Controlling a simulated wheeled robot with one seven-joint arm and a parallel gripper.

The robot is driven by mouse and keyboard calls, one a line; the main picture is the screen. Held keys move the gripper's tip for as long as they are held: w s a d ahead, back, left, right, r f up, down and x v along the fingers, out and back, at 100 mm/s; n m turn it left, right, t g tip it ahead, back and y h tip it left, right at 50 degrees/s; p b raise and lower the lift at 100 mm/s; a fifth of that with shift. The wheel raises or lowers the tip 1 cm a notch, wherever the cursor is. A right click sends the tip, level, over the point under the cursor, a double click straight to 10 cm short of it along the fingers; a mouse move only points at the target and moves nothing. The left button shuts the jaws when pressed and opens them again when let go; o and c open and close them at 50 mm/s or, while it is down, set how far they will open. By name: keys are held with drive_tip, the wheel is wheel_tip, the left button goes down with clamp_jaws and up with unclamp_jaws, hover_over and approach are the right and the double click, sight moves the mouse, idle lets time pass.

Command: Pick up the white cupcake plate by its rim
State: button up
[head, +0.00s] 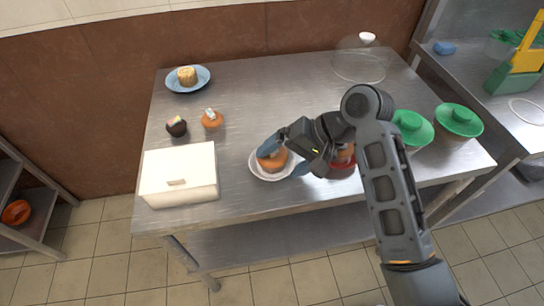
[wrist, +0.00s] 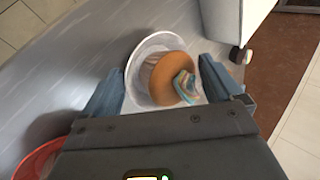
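The white plate (head: 270,177) sits on the steel table near its front edge. An orange-brown cupcake (head: 271,163) with pale swirled icing rests on it. In the wrist view the plate (wrist: 150,43) shows around the cupcake (wrist: 175,75), which looks tilted from this angle. My gripper (head: 283,157) is open, with its blue fingers on either side of the cupcake and plate. In the wrist view my gripper (wrist: 162,60) has nothing clamped between its fingers. The plate's near rim is hidden behind the gripper body. I cannot tell whether a finger touches the rim.
A white box (head: 179,172) stands left of the plate. Two small cupcakes (head: 212,119) and a blue plate with a cake (head: 188,78) lie behind. A red bowl (wrist: 38,160) is close beside my gripper. Green-lidded pots (head: 458,120) stand right. The table's back middle is clear.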

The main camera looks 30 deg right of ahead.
drive_tip(key=c, duration=0.7)
drive_tip(key=shift+r, duration=0.1)
